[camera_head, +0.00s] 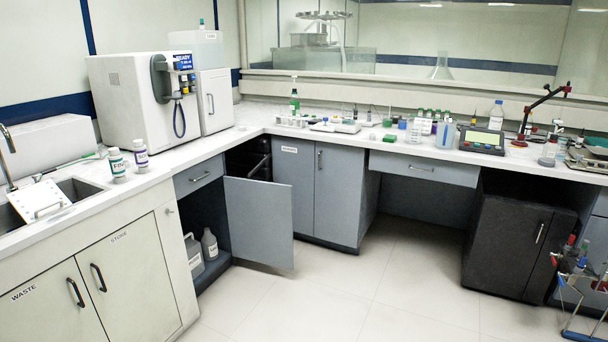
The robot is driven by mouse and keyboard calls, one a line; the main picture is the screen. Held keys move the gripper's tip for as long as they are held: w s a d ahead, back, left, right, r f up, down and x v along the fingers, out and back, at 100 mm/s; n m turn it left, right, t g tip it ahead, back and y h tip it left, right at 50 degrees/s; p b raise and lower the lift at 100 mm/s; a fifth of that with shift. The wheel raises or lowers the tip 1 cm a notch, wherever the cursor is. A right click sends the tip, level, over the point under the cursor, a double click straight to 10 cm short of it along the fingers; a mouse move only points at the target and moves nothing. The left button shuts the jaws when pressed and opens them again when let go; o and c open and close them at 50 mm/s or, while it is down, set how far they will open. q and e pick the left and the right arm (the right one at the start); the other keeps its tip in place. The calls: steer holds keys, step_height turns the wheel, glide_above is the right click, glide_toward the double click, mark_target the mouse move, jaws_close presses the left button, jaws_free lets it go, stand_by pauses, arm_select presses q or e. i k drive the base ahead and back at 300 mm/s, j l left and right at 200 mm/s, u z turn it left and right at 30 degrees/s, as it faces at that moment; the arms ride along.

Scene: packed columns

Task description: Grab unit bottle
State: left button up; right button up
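No gripper of mine is in view. Two grey jugs, a larger one (194,256) and a smaller one (210,245), stand inside the open lower cabinet (206,272). A green bottle (294,102) is on the back counter. A clear bottle with a blue cap (496,116) stands at the back right. I cannot tell which one is the unit bottle; the labels are too small to read surely.
The grey cabinet door (258,224) stands open into the floor space. A sink (72,192) with a tap is at the left. A white analyser (128,95) fills the left corner. A dark cabinet (510,240) stands at right. The middle floor (340,290) is clear.

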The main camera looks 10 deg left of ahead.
mark_target(209, 242)
steer(key=i+u, duration=0.35)
steer(key=i, duration=1.3)
steer(key=i+l+u, duration=0.1)
steer(key=i, duration=1.5)
steer(key=i+l+u, duration=0.15)
steer(key=i, duration=0.3)
steer(key=i+l+u, duration=0.15)
steer(key=i, duration=0.35)
